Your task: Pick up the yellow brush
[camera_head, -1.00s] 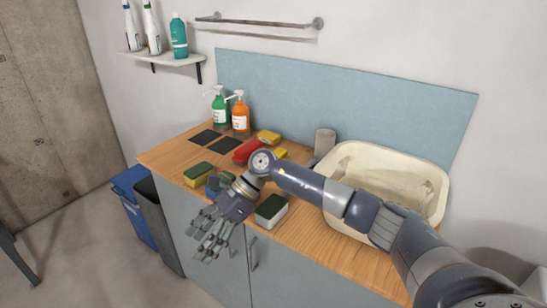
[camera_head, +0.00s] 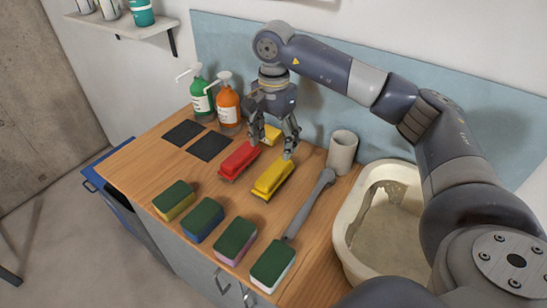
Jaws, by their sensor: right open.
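The yellow brush (camera_head: 272,181) lies on the wooden counter, right of a red brush (camera_head: 238,160). My right gripper (camera_head: 273,148) is open, pointing down above the counter behind the yellow brush. One finger is near the far end of the red brush and the other is near the far end of the yellow brush; I cannot tell if either touches. Nothing shows between the fingers except another yellow object (camera_head: 272,134) partly hidden behind them. My left gripper is not in view.
Several green-topped sponges (camera_head: 204,220) line the counter's front edge. A grey wrench-like tool (camera_head: 310,203), a grey cup (camera_head: 342,152) and a cream basin (camera_head: 352,223) are on the right. Green (camera_head: 202,103) and orange (camera_head: 228,110) pump bottles stand at the back left, near two dark squares (camera_head: 209,146).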

